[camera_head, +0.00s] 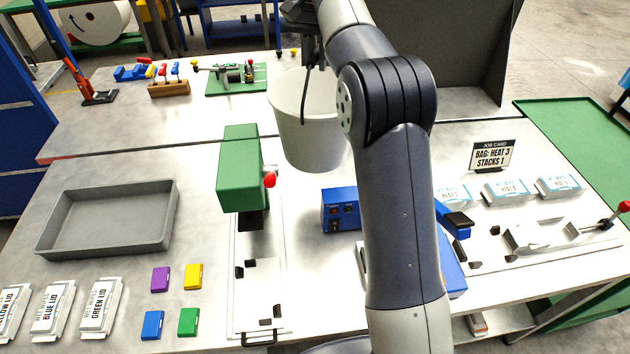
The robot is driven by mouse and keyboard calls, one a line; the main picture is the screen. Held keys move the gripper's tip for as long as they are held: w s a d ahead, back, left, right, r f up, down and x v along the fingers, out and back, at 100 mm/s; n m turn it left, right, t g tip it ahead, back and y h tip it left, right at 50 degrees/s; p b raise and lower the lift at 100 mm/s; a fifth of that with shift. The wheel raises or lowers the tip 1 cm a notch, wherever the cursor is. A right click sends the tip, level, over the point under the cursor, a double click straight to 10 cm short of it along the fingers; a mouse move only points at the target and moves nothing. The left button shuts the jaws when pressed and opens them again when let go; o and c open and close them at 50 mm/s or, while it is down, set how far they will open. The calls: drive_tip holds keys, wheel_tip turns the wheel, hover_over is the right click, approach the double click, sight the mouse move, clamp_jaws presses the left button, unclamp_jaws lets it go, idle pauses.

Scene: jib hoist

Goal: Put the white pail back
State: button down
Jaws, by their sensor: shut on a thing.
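The white pail (308,135) is upright near the middle of the table, beside the green press-like machine. My arm comes from the front right and hides the pail's right side. The exact grip point is partly hidden, and I cannot tell whether the pail's base touches the table.
The green machine (238,170) with a red knob stands close left of the pail. A blue box (340,209) stands in front. A grey tray (108,222) lies left, and a job card (492,155) stands right. Bare tabletop (130,135) shows at the back left.

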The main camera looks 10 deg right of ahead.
wheel_tip(320, 180, down, 18)
drive_tip(key=shift+r+b, duration=0.25)
drive_tip(key=shift+b, duration=0.65)
drive_tip(key=shift+f, duration=0.1)
drive_tip(key=c, duration=1.4)
unclamp_jaws()
drive_tip(key=shift+s+f, duration=0.1)
